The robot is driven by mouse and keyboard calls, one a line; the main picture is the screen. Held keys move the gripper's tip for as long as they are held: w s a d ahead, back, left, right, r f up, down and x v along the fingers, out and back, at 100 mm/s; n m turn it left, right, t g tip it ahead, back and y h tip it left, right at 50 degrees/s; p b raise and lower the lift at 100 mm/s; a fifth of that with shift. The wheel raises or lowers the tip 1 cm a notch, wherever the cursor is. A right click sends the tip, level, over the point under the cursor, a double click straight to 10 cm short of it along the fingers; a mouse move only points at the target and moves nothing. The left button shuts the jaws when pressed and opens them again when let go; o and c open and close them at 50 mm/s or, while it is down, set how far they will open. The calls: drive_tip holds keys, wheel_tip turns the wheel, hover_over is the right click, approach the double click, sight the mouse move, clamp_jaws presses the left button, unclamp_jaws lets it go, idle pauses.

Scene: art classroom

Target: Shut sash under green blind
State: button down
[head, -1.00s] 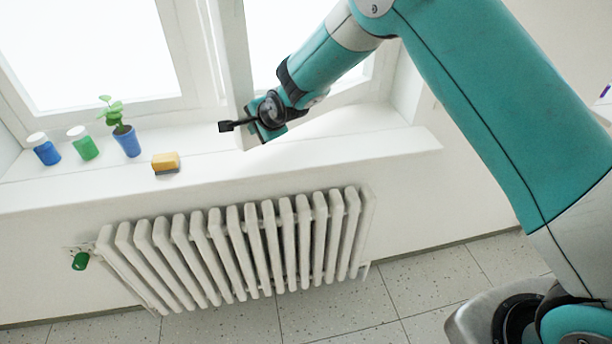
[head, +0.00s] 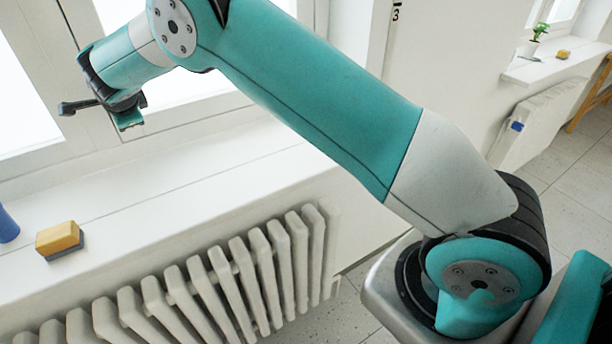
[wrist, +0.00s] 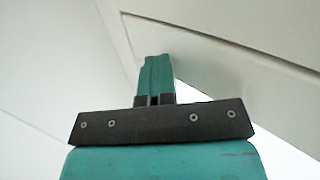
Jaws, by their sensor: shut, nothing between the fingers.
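The white window sash (head: 158,131) lies behind my gripper. It looks flush or nearly flush with the frame, but I cannot tell whether a small gap is left. A dark handle (head: 78,107) sticks out just left of my gripper (head: 128,118). My gripper is shut and empty, close against the sash's handle side; I cannot tell whether it touches. In the wrist view its teal fingers (wrist: 157,75) are together in front of pale window parts. My arm hides part of the sash. No green blind is in view.
Below is the white sill (head: 185,195) with a yellow sponge (head: 60,240) and part of a blue pot (head: 7,226) at left. A radiator (head: 220,280) stands under it. Another sill (head: 550,66) with a plant (head: 540,31) is at the far right.

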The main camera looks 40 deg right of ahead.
drive_tip(key=shift+w+d+r, duration=0.4)
drive_tip(key=shift+w, duration=0.1)
drive_tip(key=shift+s+a+f, duration=0.1)
drive_tip(key=s+a+r+b, duration=0.2)
drive_tip(key=s+r+b, duration=0.35)
drive_tip(key=s, duration=0.65)
drive_tip(key=s+d+f+n+g+y, duration=0.1)
drive_tip(key=s+d+n+g, duration=0.3)
drive_tip(key=s+n, duration=0.8)
drive_tip(key=s+d+f+n+g+y, duration=0.1)
drive_tip(key=s+d+n+g+y, duration=0.2)
drive_tip(key=s+n, duration=1)
drive_tip(key=s+d+g, duration=0.2)
drive_tip(key=s, duration=1.2)
drive_tip(key=shift+s+f+y, duration=0.2)
drive_tip(key=shift+s+y, duration=0.1)
drive_tip(key=shift+s, duration=0.1)
